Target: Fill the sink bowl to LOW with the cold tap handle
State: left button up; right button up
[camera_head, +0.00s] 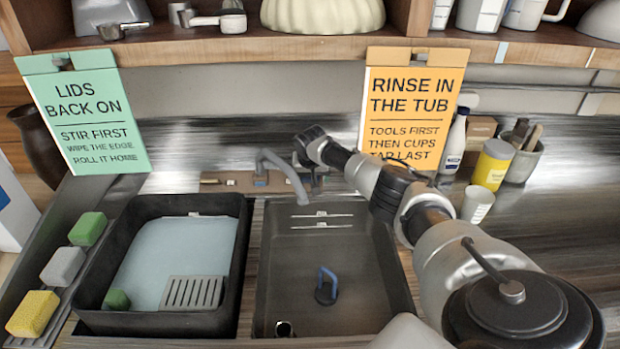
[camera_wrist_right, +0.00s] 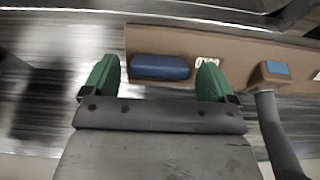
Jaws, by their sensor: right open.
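The grey sink bowl (camera_head: 365,270) has two white marking lines on its back wall, and I see no water in it. A dark stopper with a blue handle (camera_head: 327,290) sits on its floor. The grey spout (camera_head: 285,178) arches over the bowl from the brown tap panel (camera_head: 235,183). In the right wrist view, the blue cold tap handle (camera_wrist_right: 160,67) shows between the green fingertips of my right gripper (camera_wrist_right: 153,80), beside a small white label. The gripper is open; contact cannot be told. In the head view, my right gripper (camera_head: 308,145) is above the panel's right end.
A black tub (camera_head: 244,270) with pale water and a grey grate stands left of the bowl. Sponges (camera_head: 65,266) lie further left. A bottle (camera_head: 453,140), a yellow can (camera_head: 492,163) and a cup (camera_head: 476,204) stand right. A shelf (camera_head: 300,46) hangs above.

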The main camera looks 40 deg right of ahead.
jog(key=shift+w+d+f, duration=0.15)
jog(key=shift+d+f, duration=0.05)
jog(key=shift+f, duration=0.3)
jog(key=c, duration=0.9)
jog(key=shift+a+n, duration=0.1)
jog(key=shift+n, duration=0.3)
jog(key=n+h, duration=0.1)
jog(key=n, duration=0.1)
jog(key=shift+n, duration=0.3)
jog(key=n+h, duration=0.1)
jog(key=n, duration=0.3)
jog(key=shift+a+g, duration=0.1)
jog(key=shift+g, duration=0.3)
jog(key=shift+n, duration=0.4)
